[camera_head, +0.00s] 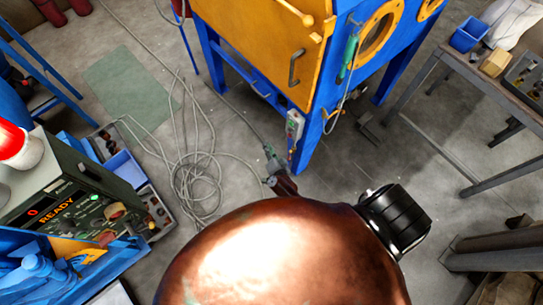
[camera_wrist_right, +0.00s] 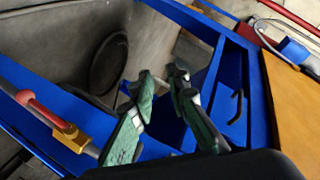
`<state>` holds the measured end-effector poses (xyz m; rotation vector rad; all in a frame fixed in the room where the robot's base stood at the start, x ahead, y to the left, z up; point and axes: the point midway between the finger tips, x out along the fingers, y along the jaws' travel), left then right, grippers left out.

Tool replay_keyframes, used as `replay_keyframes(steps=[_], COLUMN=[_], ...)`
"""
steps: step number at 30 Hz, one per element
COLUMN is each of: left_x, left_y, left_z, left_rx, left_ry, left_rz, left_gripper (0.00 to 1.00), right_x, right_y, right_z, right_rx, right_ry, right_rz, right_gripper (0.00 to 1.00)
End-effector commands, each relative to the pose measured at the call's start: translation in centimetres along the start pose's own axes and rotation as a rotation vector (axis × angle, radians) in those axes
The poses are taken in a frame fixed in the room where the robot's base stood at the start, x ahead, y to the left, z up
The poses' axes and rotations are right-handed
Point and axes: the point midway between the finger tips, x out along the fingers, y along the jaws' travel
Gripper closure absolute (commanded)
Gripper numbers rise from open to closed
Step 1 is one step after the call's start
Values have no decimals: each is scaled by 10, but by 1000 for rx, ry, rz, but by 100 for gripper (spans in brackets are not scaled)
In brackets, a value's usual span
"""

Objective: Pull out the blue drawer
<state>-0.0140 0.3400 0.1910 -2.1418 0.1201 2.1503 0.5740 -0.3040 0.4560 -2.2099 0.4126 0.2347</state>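The blue drawer shows as a blue front with a small handle (camera_head: 260,90) low on the blue cabinet, below its orange door. In the right wrist view the blue drawer front (camera_wrist_right: 232,82) carries a dark bar handle (camera_wrist_right: 237,106), to the right of the fingers. My right gripper (camera_head: 270,152) is small in the head view, below and near the cabinet's front leg. In the wrist view its green fingers (camera_wrist_right: 162,76) are apart with nothing between them. The handle is clear of the fingers. My left gripper is not in view.
The blue cabinet (camera_head: 318,75) has an orange door (camera_head: 258,45). A coiled cable (camera_head: 195,185) lies on the floor. A control box reading READY (camera_head: 60,205) stands at left, a metal table (camera_head: 485,85) at right. In the wrist view, a red-handled valve (camera_wrist_right: 50,115) is at left.

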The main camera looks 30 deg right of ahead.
Motion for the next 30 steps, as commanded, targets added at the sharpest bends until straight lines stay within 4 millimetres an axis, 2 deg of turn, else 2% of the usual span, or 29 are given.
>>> replay_keyframes(steps=[6, 10, 30], left_x=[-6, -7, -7], left_y=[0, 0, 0], left_z=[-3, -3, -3], left_rx=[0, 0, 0], left_ry=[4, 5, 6], left_rz=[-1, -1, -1], left_gripper=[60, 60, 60], right_x=[-17, -22, -24], right_y=[22, 29, 32], right_z=[17, 22, 24], right_rx=[-82, -109, -120], right_ry=[-69, -91, -101], right_rz=[16, 19, 22], right_gripper=[85, 85, 85])
